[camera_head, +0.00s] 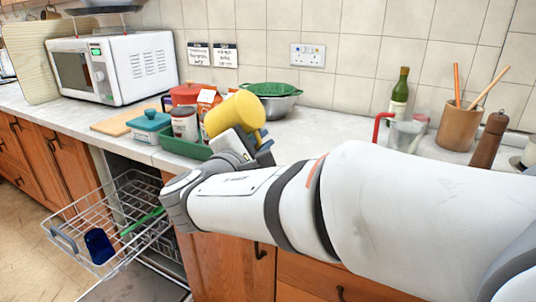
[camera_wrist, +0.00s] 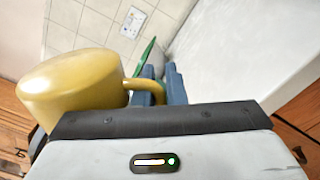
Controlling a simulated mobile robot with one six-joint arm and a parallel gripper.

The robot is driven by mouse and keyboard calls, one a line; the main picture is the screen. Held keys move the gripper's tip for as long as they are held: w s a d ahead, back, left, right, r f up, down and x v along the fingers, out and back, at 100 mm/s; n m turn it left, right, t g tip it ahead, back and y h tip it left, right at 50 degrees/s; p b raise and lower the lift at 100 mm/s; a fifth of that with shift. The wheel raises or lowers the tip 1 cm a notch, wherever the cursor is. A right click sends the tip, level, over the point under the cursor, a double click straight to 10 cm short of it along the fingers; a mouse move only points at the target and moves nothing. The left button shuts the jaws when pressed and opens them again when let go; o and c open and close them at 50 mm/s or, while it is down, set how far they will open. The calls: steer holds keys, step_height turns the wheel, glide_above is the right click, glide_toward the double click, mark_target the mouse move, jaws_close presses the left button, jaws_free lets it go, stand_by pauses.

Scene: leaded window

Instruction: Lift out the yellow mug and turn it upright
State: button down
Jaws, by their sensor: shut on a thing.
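The yellow mug (camera_head: 228,117) is in the air above the counter's front edge, clear of the dishwasher rack (camera_head: 128,183). It lies tilted, and I see no open mouth in either view. In the wrist view the mug (camera_wrist: 72,88) is at the left, with its handle running right to the fingers. My gripper (camera_head: 264,150) is shut on it at the handle; its blue-grey fingertips also show in the wrist view (camera_wrist: 162,88). The exact contact is partly hidden.
The pulled-out rack holds a dark blue cup (camera_head: 98,246) and a green item (camera_head: 142,221). Counter right of the bowl (camera_head: 325,130) is clear.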

steer(key=w+a+f+m+b, duration=0.15)
steer(key=a+m+b, duration=0.25)
steer(key=m+b, duration=0.5)
steer(key=w+a+m+b, duration=0.2)
steer(key=a+m+b, duration=0.2)
steer(key=m+b, duration=0.5)
steer(key=shift+w+a+r+m+b, duration=0.15)
steer(key=shift+a+r+m+b, duration=0.2)
steer(key=shift+r+m, duration=0.7)
steer(key=shift+w+a+r+m+b, duration=0.1)
steer(key=shift+a+r+m+b, duration=0.45)
steer(key=shift+m, duration=0.8)
steer(key=shift+w+a+r+m+b, duration=0.15)
steer(key=shift+a+r+m+b, duration=0.05)
steer(key=shift+r+m, duration=0.95)
steer(key=shift+f, duration=0.15)
